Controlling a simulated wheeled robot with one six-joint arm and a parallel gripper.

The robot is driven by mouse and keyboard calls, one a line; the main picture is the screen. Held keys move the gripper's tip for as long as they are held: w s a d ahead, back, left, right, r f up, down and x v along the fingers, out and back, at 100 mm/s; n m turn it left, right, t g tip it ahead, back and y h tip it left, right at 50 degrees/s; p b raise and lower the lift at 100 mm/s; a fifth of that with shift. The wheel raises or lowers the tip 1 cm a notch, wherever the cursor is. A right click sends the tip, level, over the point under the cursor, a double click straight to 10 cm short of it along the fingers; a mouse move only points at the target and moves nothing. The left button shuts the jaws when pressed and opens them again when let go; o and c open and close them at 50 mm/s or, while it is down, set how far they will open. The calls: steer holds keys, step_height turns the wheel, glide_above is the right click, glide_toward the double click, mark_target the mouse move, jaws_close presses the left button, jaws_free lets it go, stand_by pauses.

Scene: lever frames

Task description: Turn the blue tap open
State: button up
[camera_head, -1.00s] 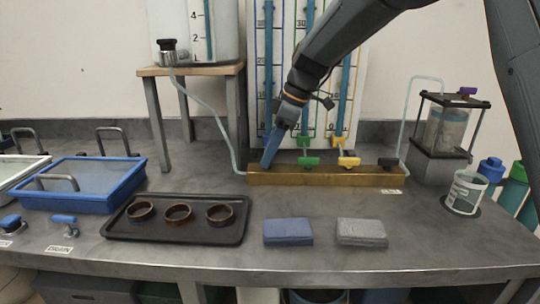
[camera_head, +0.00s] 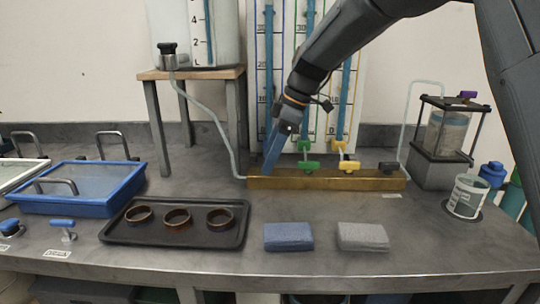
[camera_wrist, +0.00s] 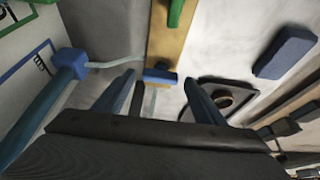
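The brass manifold bar (camera_head: 335,182) lies on the bench with green, yellow and black taps along it. A blue tap (camera_wrist: 160,76) sits on the bar's end in the wrist view, with its handle lying across the bar. In the head view my gripper hides that tap. My gripper (camera_head: 271,160) points down over the bar's left end. In the wrist view its two fingers stand apart, one on each side of the blue tap, with nothing held. I cannot tell whether either finger touches it.
The green tap (camera_head: 308,165) and yellow tap (camera_head: 348,166) stand just right of my gripper. Tall gauge tubes rise behind the bar. A black tray (camera_head: 178,238) with rings, a blue block (camera_head: 288,236) and a grey block (camera_head: 362,236) lie in front. Another blue-handled tap (camera_head: 62,223) is at front left.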

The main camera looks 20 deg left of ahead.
steer(key=v, duration=0.7)
steer(key=shift+r, duration=0.35)
steer(key=shift+d+r, duration=0.1)
